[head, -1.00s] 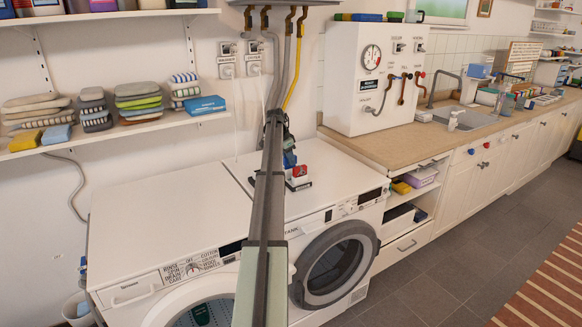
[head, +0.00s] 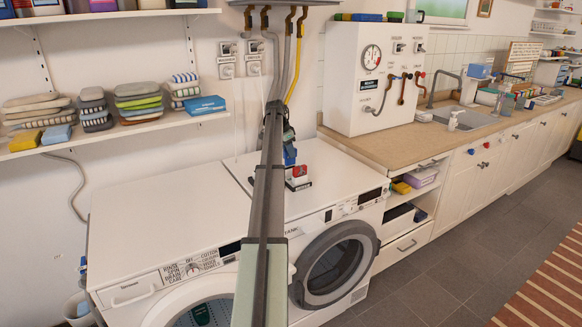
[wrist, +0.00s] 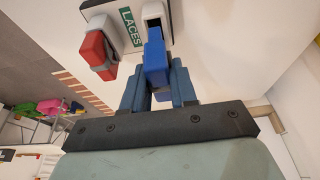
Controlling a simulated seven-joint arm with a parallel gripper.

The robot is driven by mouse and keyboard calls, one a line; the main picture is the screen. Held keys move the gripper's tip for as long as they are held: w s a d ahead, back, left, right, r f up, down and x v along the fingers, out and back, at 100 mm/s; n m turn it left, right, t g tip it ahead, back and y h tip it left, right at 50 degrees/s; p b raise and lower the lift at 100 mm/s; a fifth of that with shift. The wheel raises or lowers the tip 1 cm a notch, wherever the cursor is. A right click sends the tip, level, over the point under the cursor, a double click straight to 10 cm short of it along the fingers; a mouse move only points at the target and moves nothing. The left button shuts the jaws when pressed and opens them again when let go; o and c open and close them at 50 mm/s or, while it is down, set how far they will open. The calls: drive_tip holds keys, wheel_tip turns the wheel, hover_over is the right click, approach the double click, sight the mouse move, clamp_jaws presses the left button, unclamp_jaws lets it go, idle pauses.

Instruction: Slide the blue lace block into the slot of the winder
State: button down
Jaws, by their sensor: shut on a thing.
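The blue lace block (wrist: 155,62) is held between the two fingers of my gripper (wrist: 157,85) in the wrist view. The winder (wrist: 128,18) is a pale base with a green "LACES" label. A white slot piece (wrist: 153,14) with a dark opening stands on it, just beyond the block's far end. Whether the block touches it or has entered it, I cannot tell. A red block (wrist: 97,52) with a grey band sits on the winder's left side. In the head view the blue block (head: 290,155) is beside the winder (head: 298,184) on the right machine's top, partly hidden by my arm.
Two white washing machines (head: 160,215) stand side by side, with mostly clear tops. A white box with a gauge (head: 350,80) stands on the wooden counter at right. Hoses and a yellow pipe (head: 295,65) run down the wall behind.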

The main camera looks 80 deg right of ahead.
drive_tip(key=shift+r, duration=0.4)
drive_tip(key=w+a+r, duration=0.2)
drive_tip(key=w, duration=0.4)
drive_tip(key=w+a+r, duration=0.3)
drive_tip(key=w, duration=0.3)
drive_tip(key=shift+a, duration=0.3)
drive_tip(key=shift+f, duration=2.9)
drive_tip(key=shift+f, duration=2.2)
